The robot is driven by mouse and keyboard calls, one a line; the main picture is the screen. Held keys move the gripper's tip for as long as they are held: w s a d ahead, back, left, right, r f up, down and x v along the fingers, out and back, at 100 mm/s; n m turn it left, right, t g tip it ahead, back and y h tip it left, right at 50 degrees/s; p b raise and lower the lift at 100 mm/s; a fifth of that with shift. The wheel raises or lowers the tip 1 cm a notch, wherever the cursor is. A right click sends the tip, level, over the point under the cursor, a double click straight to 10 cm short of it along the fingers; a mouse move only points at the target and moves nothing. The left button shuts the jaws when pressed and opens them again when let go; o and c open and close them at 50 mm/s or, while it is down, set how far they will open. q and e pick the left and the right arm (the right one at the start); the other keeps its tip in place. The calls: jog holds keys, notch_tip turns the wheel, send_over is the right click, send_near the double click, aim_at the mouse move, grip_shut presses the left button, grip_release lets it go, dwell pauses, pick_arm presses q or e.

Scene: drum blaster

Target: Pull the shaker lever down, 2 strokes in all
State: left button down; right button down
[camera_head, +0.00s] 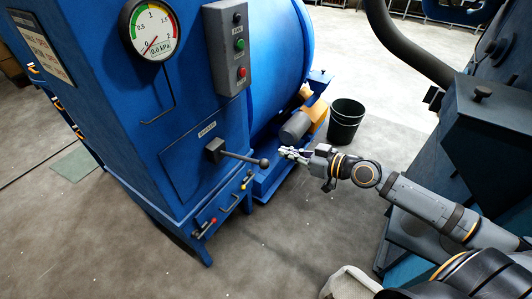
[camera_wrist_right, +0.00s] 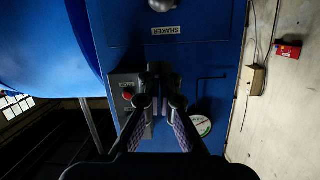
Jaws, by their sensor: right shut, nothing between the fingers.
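The shaker lever (camera_head: 240,157) is a dark rod with a round knob (camera_head: 264,162), coming out of a black pivot block (camera_head: 214,150) on the blue cabinet. It points right and slightly down in the head view. My right gripper (camera_head: 284,152) is just right of the knob, shut and empty, with a small gap seeming to show between them. In the right wrist view the shut fingertips (camera_wrist_right: 160,78) are in the middle, and the knob (camera_wrist_right: 160,5) shows at the top edge by the SHAKER label (camera_wrist_right: 166,30). My left gripper is not in view.
A pressure gauge (camera_head: 151,30) and a button box (camera_head: 228,45) are on the cabinet above the lever. A drawer handle (camera_head: 229,205) is below it. A motor (camera_head: 295,127) and a black bucket (camera_head: 345,122) stand behind my gripper. Dark machinery (camera_head: 490,130) is at the right.

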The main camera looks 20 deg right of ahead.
jog(key=p, duration=0.1)
send_over(266, 161)
jog(key=w+a, duration=0.1)
jog(key=w, duration=0.1)
notch_tip(266, 161, down, 2)
jog(key=f, duration=0.1)
jog(key=s+f, duration=0.1)
jog(key=f, duration=0.1)
jog(key=shift+s+d+f+p, duration=0.1)
jog(key=shift+s+d+p, duration=0.15)
jog(key=shift+d+p, duration=0.1)
jog(key=shift+s+d+f, duration=0.2)
jog(key=shift+f, duration=0.05)
jog(key=shift+a, duration=0.1)
jog(key=shift+f, duration=0.1)
